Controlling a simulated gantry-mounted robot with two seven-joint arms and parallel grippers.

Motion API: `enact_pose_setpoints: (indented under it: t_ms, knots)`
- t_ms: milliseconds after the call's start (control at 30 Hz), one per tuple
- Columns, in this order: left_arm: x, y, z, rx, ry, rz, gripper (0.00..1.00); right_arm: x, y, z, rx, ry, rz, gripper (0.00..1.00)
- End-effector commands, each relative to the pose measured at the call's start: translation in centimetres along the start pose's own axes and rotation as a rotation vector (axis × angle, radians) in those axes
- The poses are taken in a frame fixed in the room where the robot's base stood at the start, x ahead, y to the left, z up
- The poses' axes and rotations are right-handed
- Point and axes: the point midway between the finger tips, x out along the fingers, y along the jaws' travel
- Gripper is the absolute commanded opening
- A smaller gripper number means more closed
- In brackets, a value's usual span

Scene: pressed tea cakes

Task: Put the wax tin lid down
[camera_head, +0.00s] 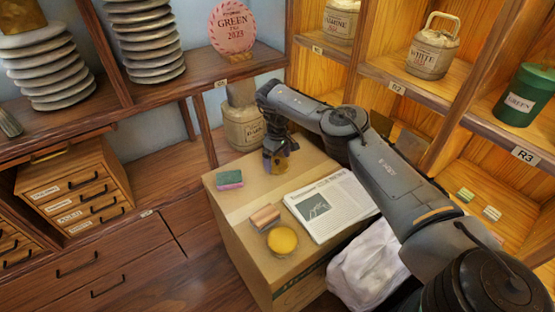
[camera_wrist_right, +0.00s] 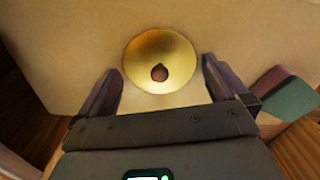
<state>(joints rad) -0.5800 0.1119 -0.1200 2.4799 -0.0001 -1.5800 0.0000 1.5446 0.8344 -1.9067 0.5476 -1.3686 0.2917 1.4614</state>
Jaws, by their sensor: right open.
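The wax tin lid (camera_wrist_right: 160,48) is a round gold disc with a small dark knob. In the right wrist view it lies flat against the tan top of the cardboard box, just beyond and between my fingertips. In the head view my right gripper mostly hides it. My right gripper (camera_head: 277,160) points down at the box's far edge; its two fingers (camera_wrist_right: 160,88) are spread, with gaps on both sides of the lid. A round tin with yellow wax (camera_head: 283,241) sits near the front of the box. My left gripper is not in view.
On the cardboard box (camera_head: 235,213) are a green and pink sponge (camera_head: 229,180), a brown block (camera_head: 265,217) and a newspaper (camera_head: 331,206). A jar (camera_head: 243,128) stands behind the box. White cloth (camera_head: 368,268) lies to its right. Shelves surround it.

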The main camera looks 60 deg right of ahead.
Motion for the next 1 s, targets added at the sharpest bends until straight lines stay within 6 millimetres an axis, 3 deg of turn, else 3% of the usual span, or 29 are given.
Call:
enact_pose_setpoints:
  t_ms: [600, 800, 1000]
  knots:
    - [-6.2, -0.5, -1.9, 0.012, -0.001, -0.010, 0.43, -10.2, 0.0, 0.0, 0.000, 0.001, 0.001, 1.00]
    - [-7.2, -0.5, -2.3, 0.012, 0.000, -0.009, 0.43, -11.6, 0.0, 0.0, 0.000, 0.000, 0.001, 1.00]
    - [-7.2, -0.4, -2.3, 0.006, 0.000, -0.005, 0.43, -11.6, 0.0, 0.0, 0.000, 0.000, 0.001, 1.00]
